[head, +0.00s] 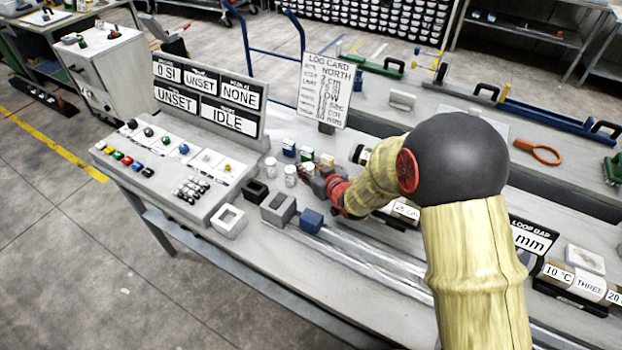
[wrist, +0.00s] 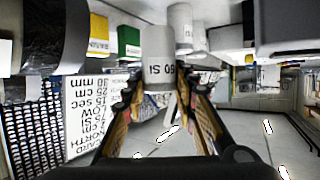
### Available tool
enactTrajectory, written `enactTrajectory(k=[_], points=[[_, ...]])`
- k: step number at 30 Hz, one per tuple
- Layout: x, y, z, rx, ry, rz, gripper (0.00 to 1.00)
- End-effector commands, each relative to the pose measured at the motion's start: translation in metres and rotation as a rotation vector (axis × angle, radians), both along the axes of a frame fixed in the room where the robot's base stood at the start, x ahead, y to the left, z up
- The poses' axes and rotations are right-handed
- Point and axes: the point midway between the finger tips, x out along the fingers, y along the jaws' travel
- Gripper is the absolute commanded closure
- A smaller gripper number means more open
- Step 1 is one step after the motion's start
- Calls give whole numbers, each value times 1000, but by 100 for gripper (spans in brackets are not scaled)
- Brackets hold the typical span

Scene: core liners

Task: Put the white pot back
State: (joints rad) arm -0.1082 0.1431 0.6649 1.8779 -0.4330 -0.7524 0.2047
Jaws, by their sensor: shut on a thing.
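I cannot tell whether the held pot touches the bench.
Green and yellow labelled blocks (wrist: 129,41) are near the pots. The log card (head: 326,90) stands behind. A sloped control panel (head: 175,165) is at left, with grey open blocks (head: 278,208) and a blue block (head: 312,221) in front. Free floor lies left.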

Motion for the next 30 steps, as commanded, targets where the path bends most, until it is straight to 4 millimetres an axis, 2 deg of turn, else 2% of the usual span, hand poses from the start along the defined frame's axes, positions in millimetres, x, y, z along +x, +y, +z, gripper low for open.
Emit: enactTrajectory(k=[5,9,11,19,30], points=[[2,-10,-13,0,2,-3,100],[1,-9,-37,0,1,0,100],[1,-9,-42,0,1,0,100],[2,-9,-40,0,-1,0,100],[2,-9,-51,0,0,0,100]])
